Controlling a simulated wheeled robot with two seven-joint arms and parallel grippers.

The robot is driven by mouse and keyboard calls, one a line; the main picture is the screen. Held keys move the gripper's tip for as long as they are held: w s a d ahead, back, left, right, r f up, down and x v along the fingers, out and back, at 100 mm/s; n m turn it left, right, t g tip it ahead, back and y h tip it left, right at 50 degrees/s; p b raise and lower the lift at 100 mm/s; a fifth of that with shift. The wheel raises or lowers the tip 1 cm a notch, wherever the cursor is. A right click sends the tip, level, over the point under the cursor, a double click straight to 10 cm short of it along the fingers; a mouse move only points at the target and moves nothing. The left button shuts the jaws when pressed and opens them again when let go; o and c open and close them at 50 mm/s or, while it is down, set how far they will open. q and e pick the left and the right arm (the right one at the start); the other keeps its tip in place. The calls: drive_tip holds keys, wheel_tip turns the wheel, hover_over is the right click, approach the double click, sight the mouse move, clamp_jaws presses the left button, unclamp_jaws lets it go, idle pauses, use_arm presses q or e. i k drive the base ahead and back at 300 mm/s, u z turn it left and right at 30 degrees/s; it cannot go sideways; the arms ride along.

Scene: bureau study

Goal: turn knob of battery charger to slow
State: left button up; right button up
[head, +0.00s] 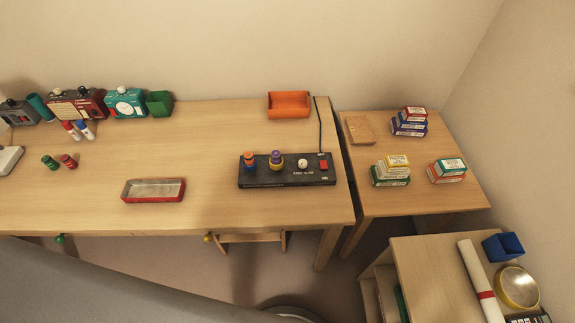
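The battery charger (287,180) is a flat black box near the right end of the long wooden desk. Its small white knob (302,163) is on the top, just above printed words that seem to read "FAST SLOW". Which word the knob points to is too small to tell. A red switch (323,165) is to the right of the knob. An orange-and-blue round piece (249,161) and a purple-and-yellow one (276,160) stand on the charger's left half. Neither of my grippers is in view.
A black cord (319,125) runs back from the charger. An orange tray (289,104) is behind it, and a red-rimmed tray (153,190) lies to its left. A side table (415,205) with stacked small boxes stands right. The desk between the trays is clear.

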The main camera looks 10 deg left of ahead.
sight(303, 163)
drive_tip(key=z, duration=0.95)
drive_tip(key=k, duration=0.85)
drive_tip(key=u, duration=0.85)
